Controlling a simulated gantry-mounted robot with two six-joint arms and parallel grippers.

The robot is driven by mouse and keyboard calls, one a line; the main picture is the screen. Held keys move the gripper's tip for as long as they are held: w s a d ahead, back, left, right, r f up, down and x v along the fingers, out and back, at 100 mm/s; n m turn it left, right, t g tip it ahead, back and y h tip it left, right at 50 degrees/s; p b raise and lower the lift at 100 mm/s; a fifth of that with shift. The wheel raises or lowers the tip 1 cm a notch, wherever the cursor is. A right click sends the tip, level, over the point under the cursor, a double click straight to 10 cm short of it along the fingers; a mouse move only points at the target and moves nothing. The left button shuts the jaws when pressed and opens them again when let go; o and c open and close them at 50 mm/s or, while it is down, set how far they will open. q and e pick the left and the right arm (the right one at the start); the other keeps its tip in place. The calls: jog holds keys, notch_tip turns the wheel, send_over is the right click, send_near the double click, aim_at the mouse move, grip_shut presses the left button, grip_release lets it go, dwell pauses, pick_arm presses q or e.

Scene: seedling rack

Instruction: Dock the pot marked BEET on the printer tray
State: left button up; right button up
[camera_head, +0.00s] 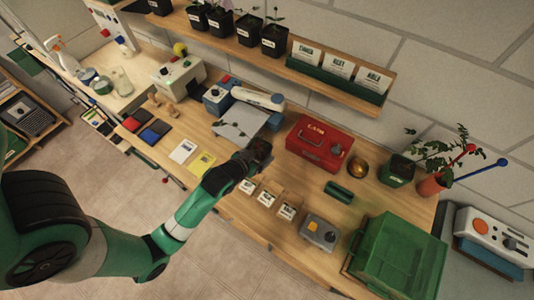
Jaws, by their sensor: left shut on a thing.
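My left gripper (252,164) reaches in from the left and is shut on a small dark pot (262,149), just at the front right corner of the printer's grey tray (238,122). No marking on the held pot can be read from here. Whether it touches the tray or the bench cannot be told. A blue and white printer (216,98) stands at the back left of the tray. Small green leaves show over the tray. My right gripper is not in view.
A red box (319,143) stands right of the tray. A wall shelf (237,46) above holds dark seedling pots (274,38). A green crate (392,262) is at front right.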

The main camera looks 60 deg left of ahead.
pick_arm(q)
jog(key=x, duration=0.3)
jog(key=s+a+b+x, duration=0.1)
jog(key=x, duration=0.2)
jog(key=b+x, duration=0.1)
jog(key=x, duration=0.3)
jog(key=shift+s+a+f, duration=0.25)
jog(key=shift+a+f, duration=0.05)
jog(key=shift+f, duration=0.15)
jog(key=shift+w+a+f+b, duration=0.15)
jog(key=shift+f+b, duration=0.2)
jog(key=shift+f, duration=1.35)
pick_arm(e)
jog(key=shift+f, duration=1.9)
pick_arm(q)
jog(key=shift+f, duration=0.1)
jog(key=shift+f, duration=0.15)
jog(key=o, duration=1.5)
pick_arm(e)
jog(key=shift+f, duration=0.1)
